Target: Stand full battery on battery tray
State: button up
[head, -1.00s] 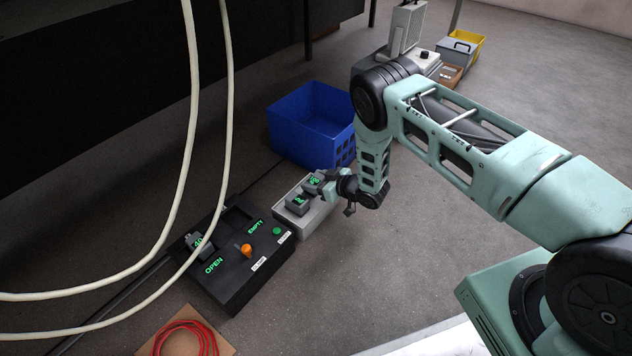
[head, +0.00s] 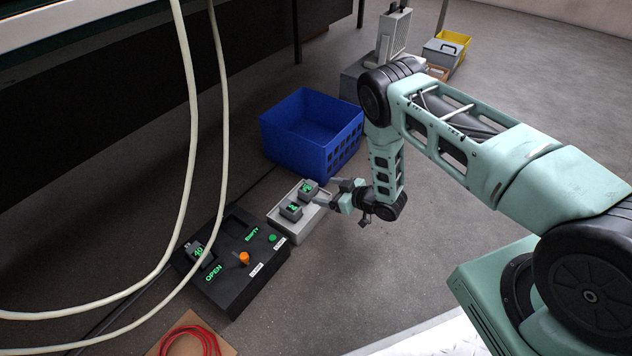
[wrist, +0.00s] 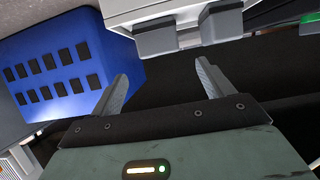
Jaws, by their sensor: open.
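The light grey battery tray (head: 309,224) lies on the floor, with two grey batteries standing on it. The near battery (head: 290,212) and the far battery (head: 308,188) have green readouts too small to read surely. My gripper (head: 328,197) is open and empty just right of the far battery, apart from it. In the wrist view, my spread fingers (wrist: 163,85) have nothing between them. The tray (wrist: 165,10) and the two batteries, one at left (wrist: 156,41) and one at right (wrist: 221,24), show beyond the fingertips.
A black charger box (head: 232,285) left of the tray holds another battery (head: 196,252), an orange knob (head: 244,258) and a green button (head: 272,238). A blue crate (head: 300,145) stands behind the tray. Pale cables hang at left. A red cable coil (head: 190,340) lies in front.

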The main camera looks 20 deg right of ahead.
jog(key=w+a+r+m+g+h+p, duration=0.1)
jog(key=a+r, duration=0.1)
jog(key=r, duration=0.4)
jog(key=w+a+r+h, duration=0.2)
jog(key=r, duration=0.4)
jog(key=s+a+r+g+h, duration=0.1)
jog(key=s+a+r+g, duration=0.2)
jog(key=r, duration=0.4)
jog(key=s+a+r, duration=0.4)
jog(key=r, duration=0.3)
jog(key=s+a+r+g+h, duration=0.1)
jog(key=s+a+r+g, duration=0.1)
jog(key=s+r, duration=0.45)
jog(key=s+a+r+g, duration=0.15)
jog(key=s+r, duration=0.25)
jog(key=s, duration=0.6)
jog(key=s+d+r+g+h, duration=0.1)
jog(key=s+d+r, duration=0.1)
jog(key=s, duration=0.6)
jog(key=s+d+r+n+g+h, duration=0.1)
jog(key=s+r+g, duration=0.1)
jog(key=s, duration=0.5)
jog(key=shift+s+d+r, duration=0.35)
jog(key=shift+s+r, duration=0.05)
jog(key=shift+r, duration=0.1)
jog(key=shift+g, duration=0.25)
